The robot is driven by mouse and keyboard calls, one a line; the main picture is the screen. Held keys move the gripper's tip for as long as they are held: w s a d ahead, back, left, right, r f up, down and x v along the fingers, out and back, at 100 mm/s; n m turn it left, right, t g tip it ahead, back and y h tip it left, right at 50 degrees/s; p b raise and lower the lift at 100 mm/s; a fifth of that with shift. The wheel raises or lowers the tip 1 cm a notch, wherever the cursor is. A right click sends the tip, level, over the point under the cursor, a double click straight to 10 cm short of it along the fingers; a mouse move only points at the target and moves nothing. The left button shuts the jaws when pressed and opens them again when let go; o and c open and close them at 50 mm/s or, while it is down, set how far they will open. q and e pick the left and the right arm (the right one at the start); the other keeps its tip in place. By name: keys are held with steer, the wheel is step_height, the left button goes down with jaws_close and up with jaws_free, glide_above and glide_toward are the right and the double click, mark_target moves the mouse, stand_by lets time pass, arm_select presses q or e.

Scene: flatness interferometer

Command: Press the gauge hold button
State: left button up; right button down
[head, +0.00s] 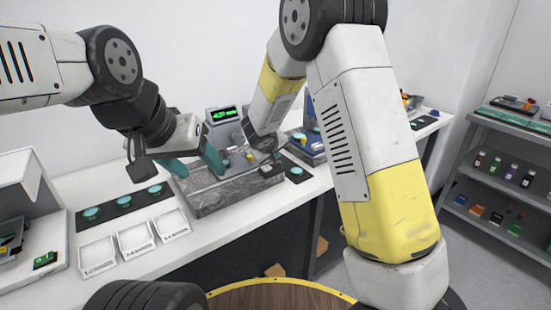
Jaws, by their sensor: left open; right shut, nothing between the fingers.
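The gauge readout (223,115) is a grey box with a lit green display. It stands behind a grey granite block (215,198) on the white bench. I cannot make out the hold button; it may be hidden or too small. My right gripper (272,155) is shut and empty, pointing down over the right end of the granite block.
A dark strip with several teal discs (122,202) and three white trays (136,237) lie on the bench at left. A single teal disc (296,171) lies right of the block. A grey shelf (500,150) with small bottles stands at right.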

stand_by(0.4)
steer(key=shift+f, duration=0.4)
steer(key=shift+f, duration=0.5)
stand_by(0.5)
steer(key=shift+r, duration=0.9)
steer(key=shift+r, duration=0.1)
steer(key=shift+r, duration=2.4)
